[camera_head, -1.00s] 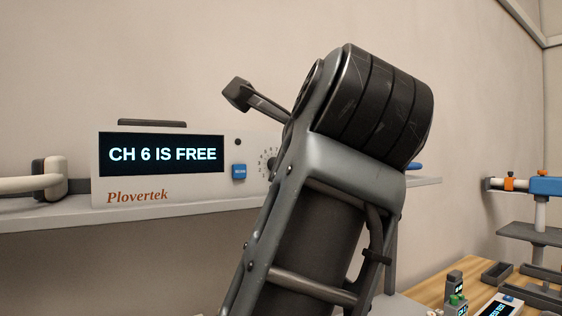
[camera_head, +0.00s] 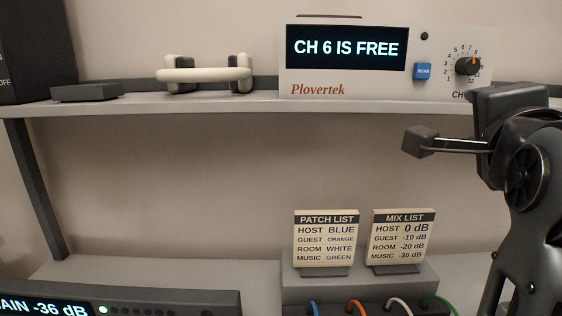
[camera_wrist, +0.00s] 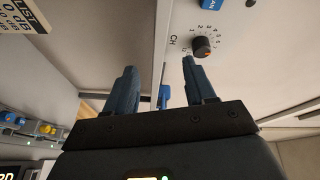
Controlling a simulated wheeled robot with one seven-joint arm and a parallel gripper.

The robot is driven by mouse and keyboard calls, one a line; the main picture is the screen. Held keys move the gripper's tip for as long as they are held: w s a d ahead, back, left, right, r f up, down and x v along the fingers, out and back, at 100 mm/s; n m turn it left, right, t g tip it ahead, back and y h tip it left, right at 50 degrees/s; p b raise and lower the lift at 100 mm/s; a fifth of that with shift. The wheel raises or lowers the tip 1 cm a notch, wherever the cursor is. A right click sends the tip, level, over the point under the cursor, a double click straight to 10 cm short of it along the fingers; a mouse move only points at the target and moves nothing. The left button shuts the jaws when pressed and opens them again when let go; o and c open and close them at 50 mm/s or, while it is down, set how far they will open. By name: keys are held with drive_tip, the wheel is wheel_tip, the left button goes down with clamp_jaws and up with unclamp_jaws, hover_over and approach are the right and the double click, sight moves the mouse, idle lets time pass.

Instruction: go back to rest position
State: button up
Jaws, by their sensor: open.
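My gripper (camera_wrist: 156,80) is open and empty in the wrist view, its two dark blue fingers apart. Beyond the fingers the wrist view shows the channel knob (camera_wrist: 201,46) and part of a blue button (camera_wrist: 212,4). In the head view my arm stands at the right edge, and a dark end part of it reaches left below the Plovertek unit (camera_head: 318,90). The unit's screen (camera_head: 347,47) reads "CH 6 IS FREE". Its blue button (camera_head: 422,72) and channel knob (camera_head: 468,66) are visible, with nothing touching them that I can see.
The Plovertek unit stands on a grey shelf (camera_head: 200,105), with a pale handle (camera_head: 205,75) to its left. Below are a patch list card (camera_head: 326,238), a mix list card (camera_head: 402,238) and coloured cables (camera_head: 397,306). A gain display (camera_head: 50,308) sits at lower left.

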drive_tip(key=s+f+n+y, duration=0.2)
drive_tip(key=s+f+n, duration=0.25)
drive_tip(key=f, duration=0.35)
drive_tip(key=s+f+n+y, duration=0.1)
drive_tip(key=s+f+n, duration=0.2)
drive_tip(key=f+n, duration=0.4)
drive_tip(key=s+f+n+y, duration=0.2)
drive_tip(key=s+f+n, duration=0.2)
drive_tip(key=f, duration=0.6)
drive_tip(key=s+f+n, duration=0.1)
drive_tip(key=s+f, duration=0.1)
drive_tip(key=s, duration=0.2)
drive_tip(key=s+a+f+n+y, duration=0.1)
drive_tip(key=s+f, duration=0.1)
drive_tip(key=s, duration=0.3)
drive_tip(key=s+a+f+n+y, duration=0.1)
drive_tip(key=s+f, duration=0.2)
drive_tip(key=s, duration=0.2)
drive_tip(key=shift+f+g, duration=0.1)
drive_tip(key=shift+g, duration=0.3)
drive_tip(key=s+a+g, duration=0.1)
drive_tip(key=s+a, duration=0.1)
drive_tip(key=s, duration=1.1)
drive_tip(key=shift+s+f+n, duration=0.3)
drive_tip(key=shift+f+n, duration=0.05)
drive_tip(key=shift+n, duration=0.1)
